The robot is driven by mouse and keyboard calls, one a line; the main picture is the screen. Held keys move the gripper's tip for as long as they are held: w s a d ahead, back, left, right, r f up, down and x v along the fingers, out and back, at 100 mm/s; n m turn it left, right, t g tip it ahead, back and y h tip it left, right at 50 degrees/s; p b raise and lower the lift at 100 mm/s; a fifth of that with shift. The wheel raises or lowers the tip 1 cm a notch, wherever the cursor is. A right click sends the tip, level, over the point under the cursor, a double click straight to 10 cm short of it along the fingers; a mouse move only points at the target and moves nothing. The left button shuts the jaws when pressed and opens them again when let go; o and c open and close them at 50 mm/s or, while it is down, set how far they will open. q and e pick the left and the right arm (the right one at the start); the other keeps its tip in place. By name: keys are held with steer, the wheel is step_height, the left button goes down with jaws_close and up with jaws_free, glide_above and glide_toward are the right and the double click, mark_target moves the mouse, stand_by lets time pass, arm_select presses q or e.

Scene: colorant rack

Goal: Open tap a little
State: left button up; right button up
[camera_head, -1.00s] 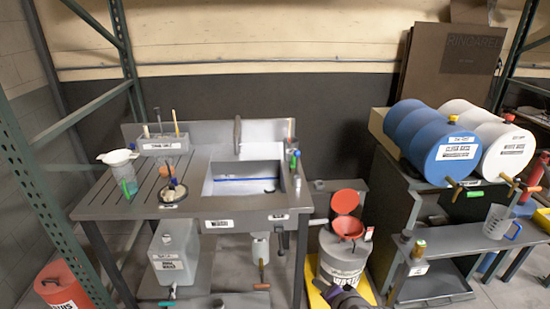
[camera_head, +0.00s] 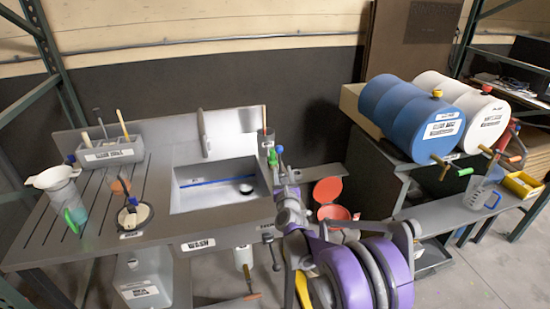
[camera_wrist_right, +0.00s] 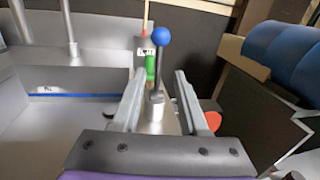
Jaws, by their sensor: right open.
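The sink (camera_head: 222,198) is set in a grey bench, with an upright grey spout (camera_head: 203,133) at its back edge. A dark lever with a blue ball knob (camera_head: 279,149) stands at the sink's right rim; it looks like the tap handle. My right gripper (camera_head: 283,176) is at this lever. In the right wrist view the blue knob (camera_wrist_right: 163,37) rises beyond the open fingers (camera_wrist_right: 159,80), and the lever's stem lies between them. Contact cannot be told. A green piece (camera_wrist_right: 151,68) is just left of the stem. My left gripper is not in view.
A beaker with a funnel (camera_head: 68,200) and a tool holder (camera_head: 111,152) stand on the bench at left. Blue (camera_head: 412,115) and white (camera_head: 468,105) drums lie on a rack at right.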

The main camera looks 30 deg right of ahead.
mark_target(280, 160)
steer(key=p+x, duration=0.1)
steer(key=x, duration=0.7)
steer(key=shift+w, duration=0.25)
jaws_close()
stand_by(1.1)
